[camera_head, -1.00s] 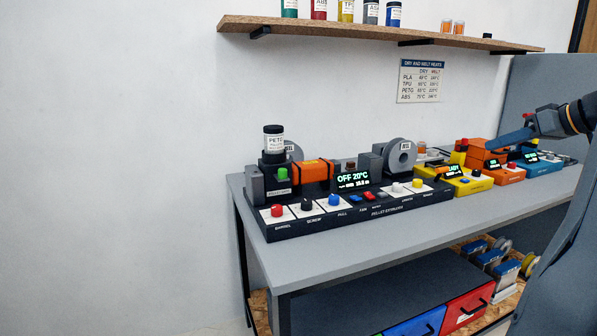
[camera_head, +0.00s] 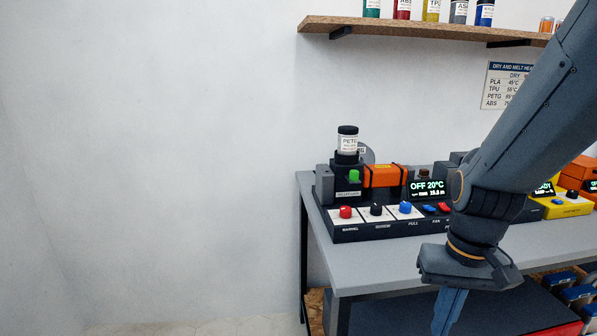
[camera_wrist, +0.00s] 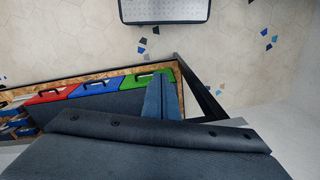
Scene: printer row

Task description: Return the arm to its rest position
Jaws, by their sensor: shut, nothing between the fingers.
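My gripper (camera_head: 446,312) shows at the bottom of the head view, with its blue fingers pointing down in front of the bench's front edge. The fingers are together and hold nothing. The fingertips run out of the bottom of the head view. My arm crosses the right side of the head view and hides part of the extruder panel.
The grey bench (camera_head: 385,262) carries the pellet extruder (camera_head: 345,235) with a PETG jar (camera_head: 347,142). A wooden shelf (camera_head: 420,31) hangs above. Red, blue and green drawers (camera_wrist: 145,81) sit below. A dark-rimmed pale mat or tray (camera_wrist: 180,10) lies on the floor.

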